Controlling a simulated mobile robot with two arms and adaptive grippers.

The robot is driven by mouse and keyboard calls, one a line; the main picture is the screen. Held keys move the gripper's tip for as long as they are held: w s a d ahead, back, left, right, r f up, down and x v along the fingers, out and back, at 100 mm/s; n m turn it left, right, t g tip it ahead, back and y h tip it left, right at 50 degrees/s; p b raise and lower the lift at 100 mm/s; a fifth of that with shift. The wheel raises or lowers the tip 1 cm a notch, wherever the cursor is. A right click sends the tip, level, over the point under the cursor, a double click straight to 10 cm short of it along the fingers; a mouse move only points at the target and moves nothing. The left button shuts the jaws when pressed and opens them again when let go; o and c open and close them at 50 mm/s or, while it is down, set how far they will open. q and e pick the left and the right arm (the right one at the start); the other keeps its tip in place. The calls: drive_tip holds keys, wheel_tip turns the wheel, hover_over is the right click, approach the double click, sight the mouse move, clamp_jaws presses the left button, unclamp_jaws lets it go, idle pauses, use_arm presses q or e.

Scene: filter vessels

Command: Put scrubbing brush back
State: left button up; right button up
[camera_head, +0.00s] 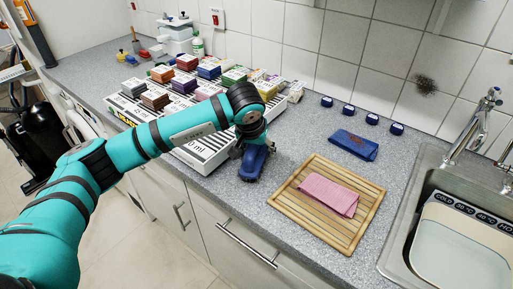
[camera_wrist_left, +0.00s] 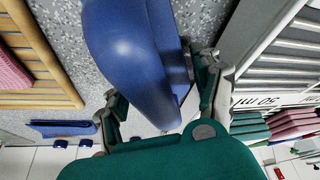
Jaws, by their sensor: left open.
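The blue object that looks like the scrubbing brush (camera_head: 252,164) stands on the grey counter between the striped rack and the wooden slatted board. Its smooth blue body (camera_wrist_left: 135,45) fills the middle of the left wrist view; its bristles are hidden. My left gripper (camera_head: 246,147) is directly above it, pointing down. In the left wrist view, the fingers of my left gripper (camera_wrist_left: 157,82) are open, one on each side of the blue body. I cannot tell whether they touch it. My right gripper is not in view.
A striped rack (camera_head: 205,160) with several coloured blocks stands left of the gripper. The wooden board (camera_head: 310,222) carries a pink cloth (camera_head: 330,193). A folded blue cloth (camera_head: 353,145) lies behind it, with small blue items (camera_head: 348,110) along the wall. The sink (camera_head: 400,250) is right.

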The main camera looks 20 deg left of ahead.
use_arm(q)
drive_tip(key=b+v, duration=0.1)
drive_tip(key=v, duration=1.1)
idle(1.1)
